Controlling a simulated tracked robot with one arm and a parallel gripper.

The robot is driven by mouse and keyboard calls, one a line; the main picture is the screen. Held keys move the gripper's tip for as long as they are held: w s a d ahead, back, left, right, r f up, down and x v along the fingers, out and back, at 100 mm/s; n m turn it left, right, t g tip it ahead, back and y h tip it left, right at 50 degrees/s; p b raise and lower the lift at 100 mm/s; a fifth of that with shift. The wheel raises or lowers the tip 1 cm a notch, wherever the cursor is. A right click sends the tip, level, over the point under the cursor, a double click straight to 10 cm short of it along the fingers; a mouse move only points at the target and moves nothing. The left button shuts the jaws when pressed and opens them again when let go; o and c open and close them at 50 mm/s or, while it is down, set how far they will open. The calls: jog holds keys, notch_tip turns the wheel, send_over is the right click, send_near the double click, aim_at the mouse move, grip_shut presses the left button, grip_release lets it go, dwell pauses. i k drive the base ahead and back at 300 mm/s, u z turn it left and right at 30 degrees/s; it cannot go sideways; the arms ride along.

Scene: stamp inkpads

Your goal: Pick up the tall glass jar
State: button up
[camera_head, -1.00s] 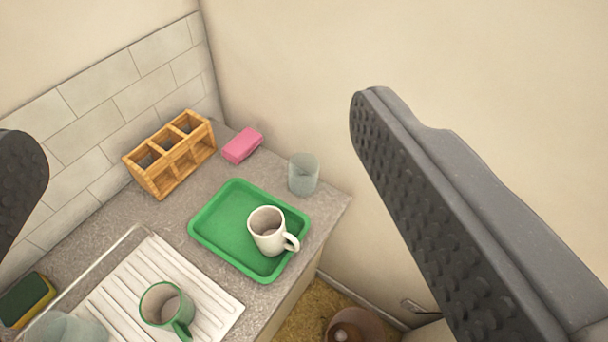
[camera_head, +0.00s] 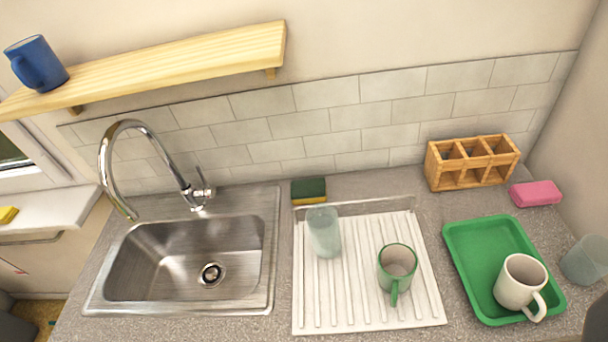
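A pale, see-through glass vessel (camera_head: 323,232) stands upright on the left back part of the white draining rack (camera_head: 345,290); it looks tall and narrow. A second clear glass vessel (camera_head: 586,260) stands on the counter at the right edge, beside the green tray, partly cut off by the frame. It looks wider and shorter, though I cannot be sure which one is the jar. Of my gripper (camera_head: 306,324), only dark fingertip parts show at the lower left corner and lower right edge, far apart, with nothing between them. It is well short of both vessels.
A green-rimmed mug (camera_head: 396,268) stands right of the rack's glass. A white mug (camera_head: 521,282) sits on the green tray (camera_head: 464,262). A sponge (camera_head: 308,190) lies behind the rack. The sink (camera_head: 190,255) and tall faucet (camera_head: 112,165) are left; a shelf (camera_head: 180,68) holds a blue mug (camera_head: 36,63).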

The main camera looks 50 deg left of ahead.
aim_at(326, 242)
jog(key=u, duration=0.15)
jog(key=k, duration=0.2)
jog(key=u, duration=1.45)
jog(key=k, duration=0.55)
jog(key=z, duration=0.6)
jog(key=i, duration=1)
jog(key=u, duration=0.3)
jog(key=k, duration=0.4)
jog(key=z, duration=0.05)
